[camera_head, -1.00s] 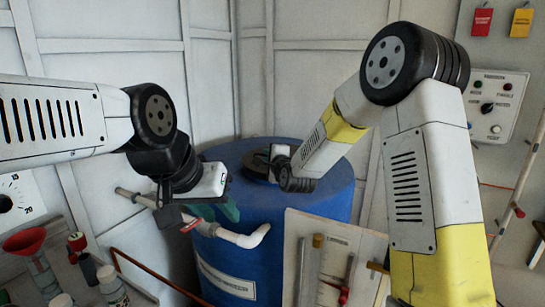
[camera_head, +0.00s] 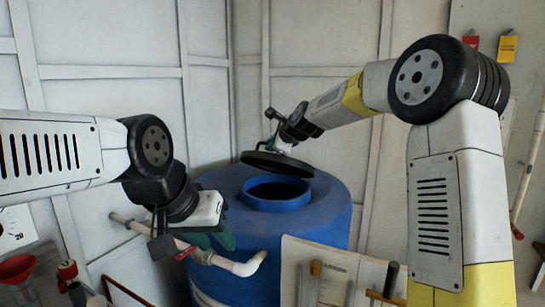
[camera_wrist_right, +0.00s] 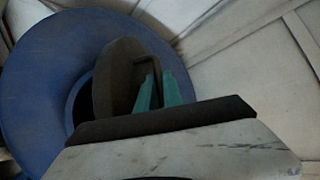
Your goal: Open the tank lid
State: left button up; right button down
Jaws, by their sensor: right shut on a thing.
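The blue tank (camera_head: 325,215) stands in the middle of the head view, with its round top opening (camera_head: 277,193) uncovered. The dark round lid (camera_head: 270,163) hangs tilted above the opening. My right gripper (camera_head: 276,128) is shut on the lid's handle and holds the lid clear of the rim. In the right wrist view, the teal fingers (camera_wrist_right: 160,92) are at the handle, beside the lid's dark disc (camera_wrist_right: 112,85), with the tank (camera_wrist_right: 35,85) behind. My left gripper (camera_head: 215,240) is low at the tank's left side, by the pipe; its finger gap is unclear.
A white pipe (camera_head: 238,266) runs along the tank's front left, with a small red part (camera_head: 187,253) by my left gripper. A board with tools (camera_head: 325,275) stands in front of the tank. White panelled walls close the corner behind. A red funnel (camera_head: 17,268) is at lower left.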

jog(key=shift+w+d+r, duration=0.3)
jog(key=shift+w+r, duration=0.35)
jog(key=c, duration=1.8)
grip_release()
jog(key=shift+o, duration=0.2)
jog(key=v, duration=0.7)
jog(key=shift+s+d, duration=0.15)
jog(key=shift+s, duration=0.2)
jog(key=shift+r, duration=0.1)
